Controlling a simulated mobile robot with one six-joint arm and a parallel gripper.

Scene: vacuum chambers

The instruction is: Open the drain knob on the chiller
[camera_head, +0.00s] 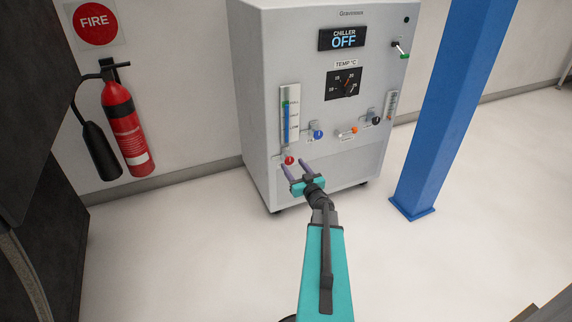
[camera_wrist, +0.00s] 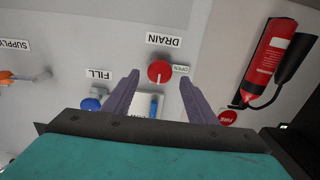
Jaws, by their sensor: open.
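The chiller (camera_head: 335,100) is a light grey cabinet with a display reading OFF. Its drain knob is the red one (camera_head: 288,160) low on the left of the front panel. In the wrist view, turned upside down, the red drain knob (camera_wrist: 159,71) has a white line on it, with a DRAIN label (camera_wrist: 163,40) and a small OPEN label (camera_wrist: 181,69) beside it. My gripper (camera_head: 297,169) is open and empty in front of the panel near the red knob. In the wrist view its two purple fingers (camera_wrist: 160,85) lie on either side of the knob; contact is not visible.
A blue fill knob (camera_head: 318,134) and an orange supply handle (camera_head: 354,130) sit right of the drain knob. A blue post (camera_head: 453,100) stands right of the chiller. A red fire extinguisher (camera_head: 125,125) hangs on the left wall. The floor around is clear.

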